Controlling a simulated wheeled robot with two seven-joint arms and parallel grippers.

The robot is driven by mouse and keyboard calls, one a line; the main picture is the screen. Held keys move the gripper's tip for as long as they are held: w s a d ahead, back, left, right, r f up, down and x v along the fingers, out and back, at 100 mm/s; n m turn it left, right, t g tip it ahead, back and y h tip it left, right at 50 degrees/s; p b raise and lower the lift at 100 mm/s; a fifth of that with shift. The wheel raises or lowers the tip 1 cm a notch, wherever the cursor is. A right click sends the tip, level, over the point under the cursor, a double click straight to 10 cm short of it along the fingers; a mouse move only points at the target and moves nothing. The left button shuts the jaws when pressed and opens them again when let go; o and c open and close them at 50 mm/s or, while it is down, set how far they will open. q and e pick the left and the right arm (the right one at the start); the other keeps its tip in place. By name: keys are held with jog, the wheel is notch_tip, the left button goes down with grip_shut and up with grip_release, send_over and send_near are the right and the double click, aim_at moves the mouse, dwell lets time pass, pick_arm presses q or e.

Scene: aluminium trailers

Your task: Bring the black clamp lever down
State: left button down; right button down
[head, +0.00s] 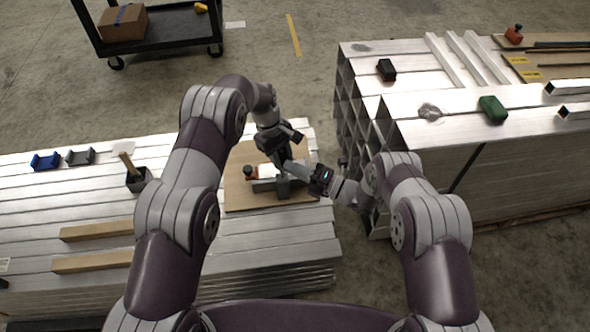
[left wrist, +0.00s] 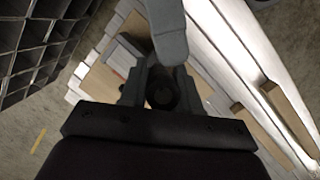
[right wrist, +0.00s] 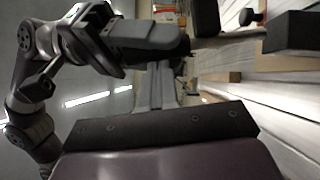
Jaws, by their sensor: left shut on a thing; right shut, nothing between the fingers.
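My left gripper (head: 284,160) is above the wooden board, shut on the dark, round-ended clamp lever (left wrist: 161,96), which shows between its fingers in the left wrist view. Most of the lever is hidden by the fingers. Below it, grey clamp parts (head: 283,188) stand on the wooden board (head: 236,194). My right gripper (head: 303,173) comes in from the right, close to the left gripper and the clamp parts. Its fingers (right wrist: 157,85) are shut with nothing between them. I cannot tell whether it touches the clamp.
An orange and black knobbed object (head: 249,173) is on the board's left side. A black holder (head: 138,180) and wooden bars (head: 98,229) lie farther left on the aluminium stack. Another aluminium stack (head: 420,103) stands to the right, across a gap.

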pick_arm(q)
jog(key=shift+r, duration=0.15)
pick_arm(e)
jog(key=shift+w+r, duration=0.1)
